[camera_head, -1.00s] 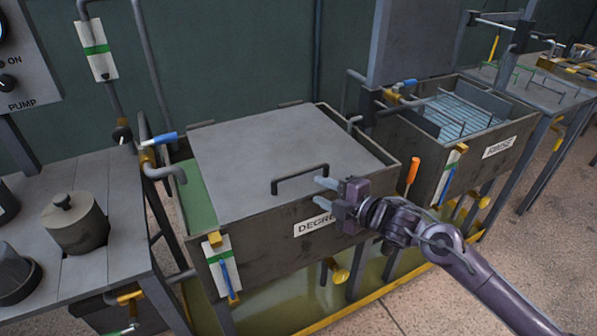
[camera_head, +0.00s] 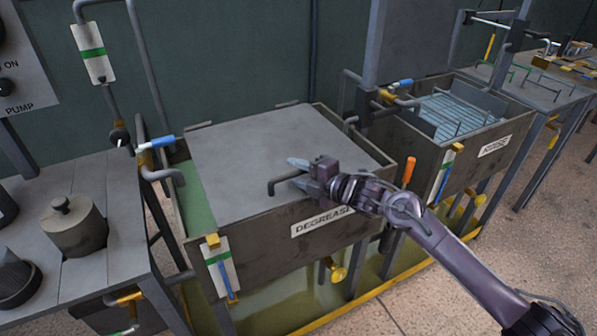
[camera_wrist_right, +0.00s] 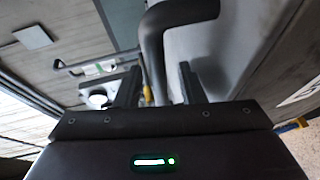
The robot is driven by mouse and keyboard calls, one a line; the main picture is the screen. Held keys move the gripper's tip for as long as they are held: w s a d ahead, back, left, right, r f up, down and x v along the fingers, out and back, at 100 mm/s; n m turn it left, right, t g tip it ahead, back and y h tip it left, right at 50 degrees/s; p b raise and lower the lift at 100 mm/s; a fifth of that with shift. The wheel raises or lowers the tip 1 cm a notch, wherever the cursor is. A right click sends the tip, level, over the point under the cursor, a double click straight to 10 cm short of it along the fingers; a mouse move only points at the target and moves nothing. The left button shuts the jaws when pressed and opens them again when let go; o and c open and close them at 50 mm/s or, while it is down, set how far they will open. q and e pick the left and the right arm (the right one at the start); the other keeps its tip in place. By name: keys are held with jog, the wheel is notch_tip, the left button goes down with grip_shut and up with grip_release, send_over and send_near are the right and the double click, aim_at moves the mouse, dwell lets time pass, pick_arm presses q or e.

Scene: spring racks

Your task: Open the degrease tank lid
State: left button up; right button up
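The degrease tank (camera_head: 270,248) carries a "DEGREASE" label (camera_head: 322,222) on its front. Its flat grey lid (camera_head: 255,150) lies shut over most of the tank, with green liquid showing at the left edge. A dark bar handle (camera_head: 280,186) stands near the lid's front edge. My right gripper (camera_head: 293,170) is at the handle's right part, just over the lid, and hides some of it. In the right wrist view, the fingers (camera_wrist_right: 158,85) are apart and the handle (camera_wrist_right: 152,45) shows between them; contact cannot be told. My left gripper is not in view.
The rinse tank (camera_head: 455,165) stands to the right with its lid raised. An orange-handled tool (camera_head: 409,170) stands at the degrease tank's right corner. A blue-handled valve (camera_head: 158,142) is at its left. A side table (camera_head: 110,215) holds a lidded pot (camera_head: 75,226).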

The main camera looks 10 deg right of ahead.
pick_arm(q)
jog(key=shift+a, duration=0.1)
pick_arm(e)
grip_shut()
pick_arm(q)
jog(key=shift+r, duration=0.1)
